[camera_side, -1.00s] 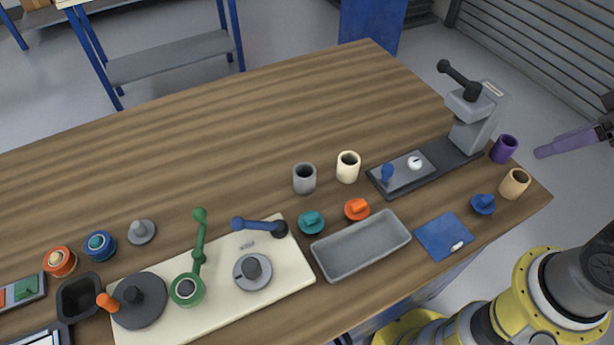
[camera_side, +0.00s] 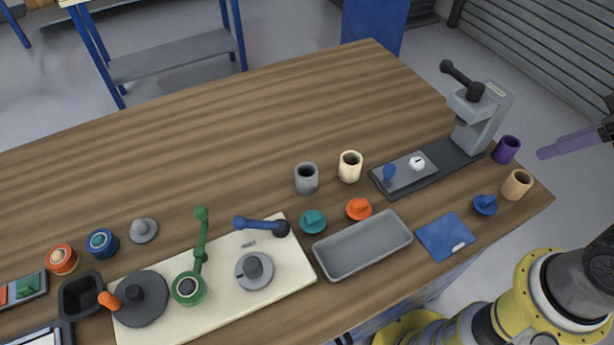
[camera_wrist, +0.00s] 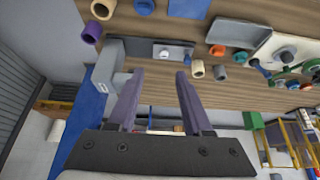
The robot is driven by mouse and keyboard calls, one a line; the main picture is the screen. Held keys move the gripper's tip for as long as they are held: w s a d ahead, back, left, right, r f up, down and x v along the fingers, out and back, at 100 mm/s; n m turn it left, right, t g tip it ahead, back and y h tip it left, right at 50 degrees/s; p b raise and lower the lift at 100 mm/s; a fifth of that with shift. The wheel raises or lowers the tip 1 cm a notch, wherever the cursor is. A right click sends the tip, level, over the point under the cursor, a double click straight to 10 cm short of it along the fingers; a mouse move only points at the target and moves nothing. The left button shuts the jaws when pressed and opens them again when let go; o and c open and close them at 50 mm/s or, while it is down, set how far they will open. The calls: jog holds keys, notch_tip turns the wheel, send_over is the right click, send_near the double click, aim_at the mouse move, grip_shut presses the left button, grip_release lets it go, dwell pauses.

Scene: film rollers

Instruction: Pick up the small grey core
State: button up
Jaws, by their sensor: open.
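The small grey core (camera_side: 306,179), a hollow upright cylinder, stands on the wooden table behind the grey tray. It stands just left of a cream core (camera_side: 349,167), apart from it. In the wrist view the grey core (camera_wrist: 220,73) is beyond and right of my fingers, beside the cream core (camera_wrist: 197,69). My gripper (camera_wrist: 158,78) is open and empty, its two purple fingers spread apart. In the side view only a purple finger part of my gripper (camera_side: 575,145) shows at the right edge, off the table and far from the grey core.
A grey press (camera_side: 478,120) stands at the right, near a purple core (camera_side: 506,149) and a tan core (camera_side: 517,184). Teal (camera_side: 313,221) and orange (camera_side: 358,209) knobbed pieces lie in front of the cores, by the grey tray (camera_side: 362,262). The table behind the cores is clear.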

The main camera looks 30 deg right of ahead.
dwell(0.4)
jog(key=o, duration=0.7)
